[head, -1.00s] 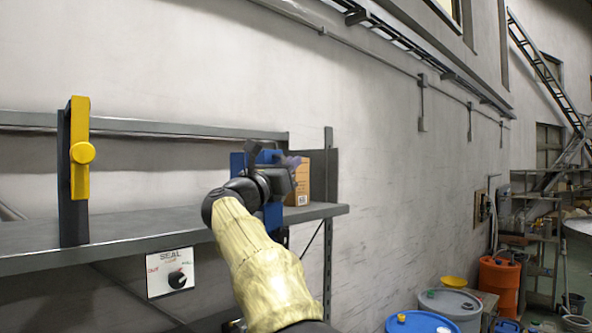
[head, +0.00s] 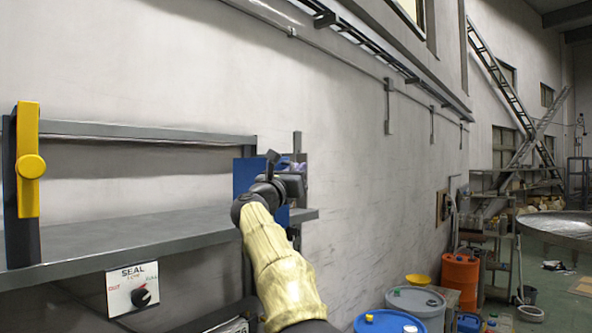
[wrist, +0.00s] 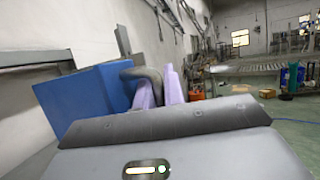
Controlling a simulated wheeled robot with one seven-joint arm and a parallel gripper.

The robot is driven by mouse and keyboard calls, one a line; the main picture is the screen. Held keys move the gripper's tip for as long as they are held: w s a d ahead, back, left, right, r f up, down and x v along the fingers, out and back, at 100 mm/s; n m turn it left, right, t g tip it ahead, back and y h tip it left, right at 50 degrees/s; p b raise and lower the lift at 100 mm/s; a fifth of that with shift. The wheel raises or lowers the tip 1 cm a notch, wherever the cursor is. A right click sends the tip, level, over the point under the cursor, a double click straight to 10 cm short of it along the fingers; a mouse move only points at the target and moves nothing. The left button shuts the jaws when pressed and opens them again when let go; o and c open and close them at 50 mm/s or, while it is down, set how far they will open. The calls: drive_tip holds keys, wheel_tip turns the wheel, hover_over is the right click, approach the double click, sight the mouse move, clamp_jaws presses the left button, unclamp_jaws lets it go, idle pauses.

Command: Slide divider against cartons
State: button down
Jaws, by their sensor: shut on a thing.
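The blue divider (head: 245,177) stands upright at the right end of the grey shelf (head: 130,232). It also shows as a large blue panel at the left of the wrist view (wrist: 85,98). A dark curved handle (wrist: 150,76) comes off the divider and passes between the purple fingers of my gripper (wrist: 162,88). My gripper (head: 294,164) is shut on this handle, in front of the divider in the head view. The cartons are not visible now; the divider and my arm cover that end of the shelf.
A dark post with a yellow bar and knob (head: 30,166) stands at the shelf's left. A SEAL dial plate (head: 133,289) hangs under the front edge. The shelf between post and divider is bare. Drums (head: 415,303) stand on the floor at the right.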

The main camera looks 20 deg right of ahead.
drive_tip(key=shift+r, duration=0.15)
drive_tip(key=c, duration=1.9)
unclamp_jaws()
drive_tip(key=shift+o, duration=0.7)
drive_tip(key=shift+w+d, duration=0.1)
drive_tip(key=shift+s+a+f+b, duration=0.45)
drive_tip(key=shift+a+f+b, duration=0.15)
drive_tip(key=shift+b, duration=0.25)
drive_tip(key=b+v, duration=0.9)
drive_tip(key=v, duration=0.6)
drive_tip(key=shift+a+b, duration=0.3)
drive_tip(key=shift+b, duration=0.05)
drive_tip(key=shift+s, duration=0.35)
drive_tip(key=shift+w, duration=0.1)
